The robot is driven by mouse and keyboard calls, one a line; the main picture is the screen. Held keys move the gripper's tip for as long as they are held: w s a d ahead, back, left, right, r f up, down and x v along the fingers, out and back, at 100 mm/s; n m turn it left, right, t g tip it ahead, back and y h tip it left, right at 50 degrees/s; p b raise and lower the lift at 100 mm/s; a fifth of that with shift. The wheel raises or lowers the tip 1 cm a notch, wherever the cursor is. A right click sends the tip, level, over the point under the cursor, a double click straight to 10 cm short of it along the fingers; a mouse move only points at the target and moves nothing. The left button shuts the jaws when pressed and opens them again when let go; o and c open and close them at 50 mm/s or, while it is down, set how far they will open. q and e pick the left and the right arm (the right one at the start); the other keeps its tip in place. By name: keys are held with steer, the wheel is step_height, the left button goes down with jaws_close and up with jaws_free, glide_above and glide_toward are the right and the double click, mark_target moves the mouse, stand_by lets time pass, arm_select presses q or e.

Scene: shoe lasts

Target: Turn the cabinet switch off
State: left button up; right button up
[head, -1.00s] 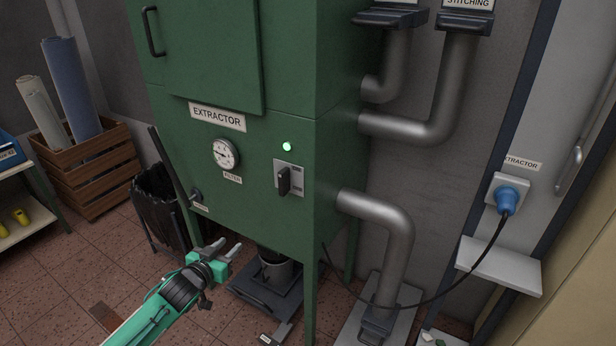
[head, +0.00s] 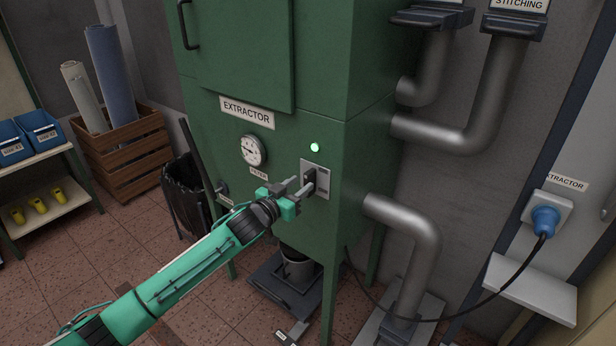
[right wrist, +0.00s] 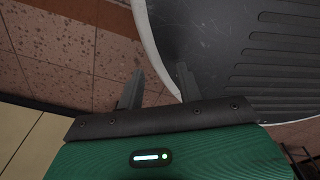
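The green extractor cabinet (head: 290,150) stands in the middle of the head view. Its switch (head: 312,181) is a dark handle on a light plate, right of the gauge. A green light (head: 314,148) glows above the plate. My left gripper (head: 302,187) is at the switch, its fingers apart at the dark handle and partly covering it. Whether they touch the handle I cannot tell. My right gripper (right wrist: 158,85) shows only in the right wrist view, with its fingers apart and nothing between them.
A gauge (head: 253,150) and a small knob (head: 222,188) sit on the same front. A black bin (head: 186,195) stands to the left. Metal pipes (head: 405,220) and a blue plug (head: 545,220) with a hanging cable are to the right. A curved dark ribbed surface (right wrist: 240,45) is near my right gripper.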

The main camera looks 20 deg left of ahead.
mark_target(306, 181)
arm_select(q)
steer(key=x, duration=0.3)
steer(key=shift+w+d, duration=0.1)
steer(key=shift+w, duration=0.2)
steer(key=shift+w+d, duration=0.15)
steer(key=shift+w, duration=0.25)
arm_select(e)
steer(key=shift+s+d+r, duration=0.1)
steer(key=shift+s+d, duration=0.15)
steer(key=shift+d, duration=0.55)
arm_select(q)
jaws_close()
steer(key=shift+p, duration=0.3)
arm_select(e)
steer(key=shift+s+a, duration=0.1)
steer(key=shift+a, duration=0.75)
